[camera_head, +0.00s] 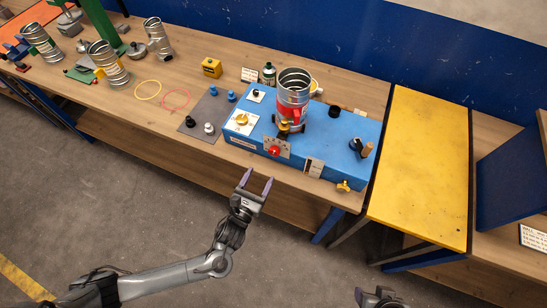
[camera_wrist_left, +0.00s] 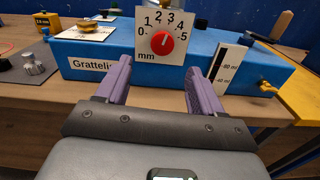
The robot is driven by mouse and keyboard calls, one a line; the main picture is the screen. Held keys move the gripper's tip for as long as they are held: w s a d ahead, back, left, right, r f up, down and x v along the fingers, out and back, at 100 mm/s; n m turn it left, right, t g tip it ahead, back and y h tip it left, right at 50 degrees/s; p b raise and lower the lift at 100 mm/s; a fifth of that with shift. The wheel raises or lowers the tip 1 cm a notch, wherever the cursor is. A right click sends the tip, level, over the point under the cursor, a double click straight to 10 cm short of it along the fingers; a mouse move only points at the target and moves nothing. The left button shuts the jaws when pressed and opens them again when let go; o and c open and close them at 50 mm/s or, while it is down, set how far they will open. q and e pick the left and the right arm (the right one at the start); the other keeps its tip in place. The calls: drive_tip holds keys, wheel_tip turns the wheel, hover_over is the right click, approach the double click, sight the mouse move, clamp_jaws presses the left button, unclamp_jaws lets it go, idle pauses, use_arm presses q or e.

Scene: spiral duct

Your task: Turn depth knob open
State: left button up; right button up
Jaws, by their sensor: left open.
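The depth knob (camera_wrist_left: 162,43) is a red round knob on a white dial plate marked 0 to 5 mm, on the front of the blue machine box (camera_head: 335,145). It also shows as a red spot in the head view (camera_head: 275,151). A small pale mark shows near the knob's top; its exact reading is too small to tell. My left gripper (camera_head: 257,178) is open and empty, in front of the box and apart from the knob. In the left wrist view its purple fingers (camera_wrist_left: 158,75) stand below and either side of the dial. My right gripper (camera_head: 380,298) shows only partly at the bottom edge.
A metal duct with a red band (camera_head: 292,95) stands on the box. A yellow knob (camera_head: 242,119), a brass valve (camera_head: 343,187) and a white scale plate (camera_head: 314,167) are near the dial. A yellow panel (camera_head: 422,165) lies right. Space before the box is clear.

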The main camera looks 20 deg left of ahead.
sight(273, 153)
use_arm(q)
drive_tip(key=w, duration=0.6)
drive_tip(key=w+d, duration=0.1)
drive_tip(key=w, duration=0.2)
drive_tip(key=shift+w, duration=0.4)
use_arm(e)
drive_tip(key=shift+d, duration=0.45)
use_arm(q)
drive_tip(key=c, duration=1.1)
drive_tip(key=shift+o, duration=0.2)
use_arm(e)
drive_tip(key=shift+a, duration=0.1)
